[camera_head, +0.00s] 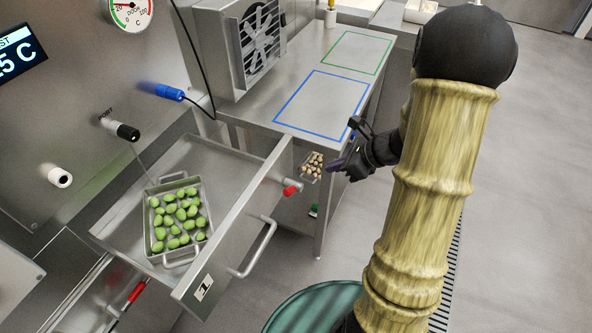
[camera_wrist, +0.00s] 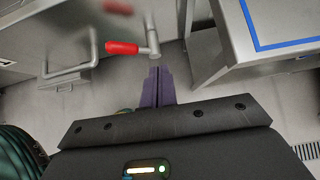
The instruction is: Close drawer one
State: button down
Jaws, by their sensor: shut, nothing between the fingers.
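Drawer one (camera_head: 204,289), marked with a "1" label, stands pulled open on the left in the head view. It has a bar handle (camera_head: 262,250) on its front and a red-tipped lever (camera_head: 291,189) near its right end. In it lies a metal tray (camera_head: 152,222) of green filled pasta. My gripper (camera_head: 337,165) is shut and empty, to the right of the drawer front and apart from the handle. In the wrist view my purple fingers (camera_wrist: 158,84) are together just below the red lever (camera_wrist: 124,48), with the bar handle (camera_wrist: 66,80) to the left.
A steel table (camera_head: 300,62) with blue and green outlined areas stands behind my gripper. A small tray of pale pieces (camera_head: 312,166) is below it. A green round bin (camera_head: 318,308) stands in front of the drawer. Open floor lies to the right.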

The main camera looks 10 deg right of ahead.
jog(key=x, duration=0.4)
jog(key=a+r+x, duration=0.1)
jog(key=x, duration=0.7)
jog(key=shift+w+a+r, duration=0.2)
jog(key=shift+w+r, duration=0.05)
jog(key=shift+w, duration=0.15)
jog(key=shift+w+a, duration=0.35)
jog(key=shift+a, duration=0.05)
